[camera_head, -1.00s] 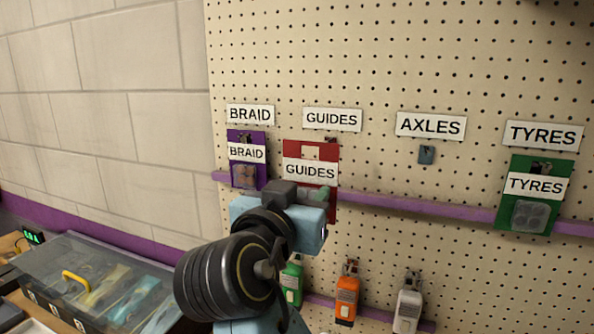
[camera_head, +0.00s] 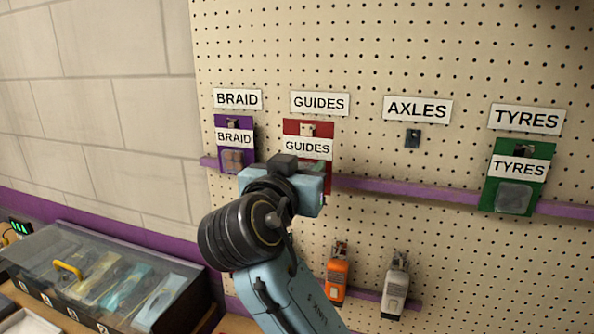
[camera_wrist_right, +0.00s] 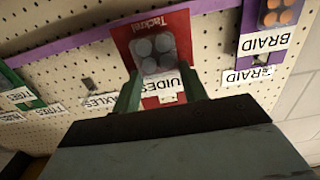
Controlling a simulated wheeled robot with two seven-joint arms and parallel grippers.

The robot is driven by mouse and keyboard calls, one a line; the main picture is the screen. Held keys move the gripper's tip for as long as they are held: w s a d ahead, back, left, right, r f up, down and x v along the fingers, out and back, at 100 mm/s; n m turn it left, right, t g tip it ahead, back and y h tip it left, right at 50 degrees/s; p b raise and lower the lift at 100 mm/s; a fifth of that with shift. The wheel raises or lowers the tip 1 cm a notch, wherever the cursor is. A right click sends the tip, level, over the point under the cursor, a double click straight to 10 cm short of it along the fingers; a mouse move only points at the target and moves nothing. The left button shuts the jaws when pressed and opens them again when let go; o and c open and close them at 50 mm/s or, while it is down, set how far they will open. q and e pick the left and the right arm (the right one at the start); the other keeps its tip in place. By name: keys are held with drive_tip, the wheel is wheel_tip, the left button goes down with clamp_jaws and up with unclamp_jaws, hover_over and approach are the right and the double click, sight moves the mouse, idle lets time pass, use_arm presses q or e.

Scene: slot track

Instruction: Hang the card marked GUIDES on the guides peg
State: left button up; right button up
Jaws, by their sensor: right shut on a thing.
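The red GUIDES card (camera_head: 291,128) is upright against or just in front of the pegboard, below the white GUIDES label (camera_head: 319,103) and slightly left of its centre. A pale hang hole shows near the card's top. The guides peg cannot be made out; the card covers that spot. My right gripper (camera_wrist_right: 160,92) is shut on the card's lower part, with green fingers on either side of it in the wrist view, where the card (camera_wrist_right: 178,30) appears upside down. My left gripper is not in view.
A purple BRAID card (camera_head: 221,124) hangs close on the left, a green TYRES card (camera_head: 494,190) far right. The AXLES peg (camera_head: 413,138) is bare. A purple rail (camera_head: 410,188) crosses the board. Orange (camera_head: 336,277) and grey (camera_head: 395,287) tools hang below. A clear-lidded box (camera_head: 60,285) stands lower left.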

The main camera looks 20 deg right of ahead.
drive_tip(key=shift+x, duration=1.85)
drive_tip(key=shift+w+d+f+b, duration=0.2)
drive_tip(key=shift+w+f+b, duration=0.2)
drive_tip(key=shift+f, duration=0.1)
drive_tip(key=o, duration=0.9)
drive_tip(key=shift+o, duration=0.2)
drive_tip(key=shift+s, duration=0.1)
